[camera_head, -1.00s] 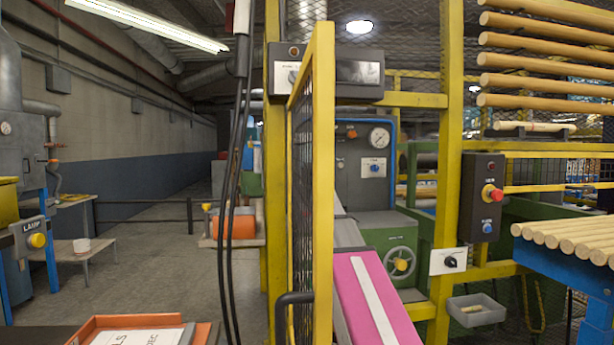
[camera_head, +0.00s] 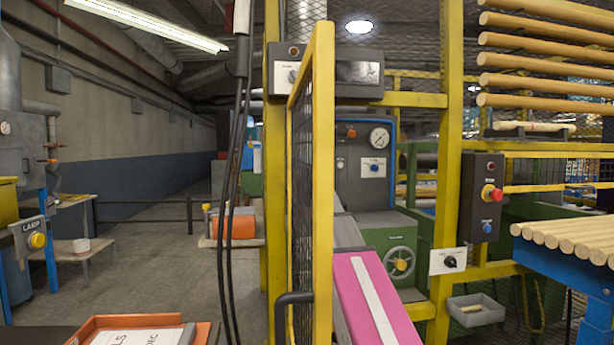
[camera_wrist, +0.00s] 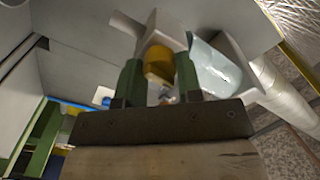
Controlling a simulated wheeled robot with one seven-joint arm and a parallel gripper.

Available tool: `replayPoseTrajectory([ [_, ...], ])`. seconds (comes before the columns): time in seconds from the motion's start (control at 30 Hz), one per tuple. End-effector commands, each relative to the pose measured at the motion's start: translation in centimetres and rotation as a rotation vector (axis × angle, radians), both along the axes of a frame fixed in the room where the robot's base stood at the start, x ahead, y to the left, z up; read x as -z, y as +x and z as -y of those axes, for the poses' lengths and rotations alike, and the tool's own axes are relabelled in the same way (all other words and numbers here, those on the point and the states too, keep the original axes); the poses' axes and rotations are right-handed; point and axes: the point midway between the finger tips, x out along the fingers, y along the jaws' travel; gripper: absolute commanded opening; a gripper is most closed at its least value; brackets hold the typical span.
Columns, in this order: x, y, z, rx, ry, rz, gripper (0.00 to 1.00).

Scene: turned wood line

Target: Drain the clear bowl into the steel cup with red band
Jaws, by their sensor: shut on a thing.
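My gripper (camera_wrist: 159,70) shows in the wrist view as two green fingers on a dark bar. It is shut on a yellow piece (camera_wrist: 158,63) between the fingers. A pale, see-through vessel (camera_wrist: 215,68), which looks like the clear bowl, lies just right of the right finger. I cannot tell whether the yellow piece is joined to it. A pale grey block-like part (camera_wrist: 163,28) sits just beyond the fingertips. I cannot make out a steel cup with a red band in either view. My gripper does not show in the head view.
In the head view, a yellow mesh guard frame (camera_head: 322,170) stands close ahead, with a pink sloped panel (camera_head: 375,305) beside it. An orange tray (camera_head: 150,322) is at the lower left. Wooden rods (camera_head: 565,235) lie on a blue stand at right.

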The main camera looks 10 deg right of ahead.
Motion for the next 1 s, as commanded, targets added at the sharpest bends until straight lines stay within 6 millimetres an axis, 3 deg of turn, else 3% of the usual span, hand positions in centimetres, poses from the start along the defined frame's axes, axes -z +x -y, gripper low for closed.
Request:
replayPoseTrajectory([
  [0.5,0.11,-0.02,0.06,0.001,0.453,-0.001,0.09],
  [1.0,0.16,-0.03,0.07,0.001,0.655,-0.001,0.09],
])
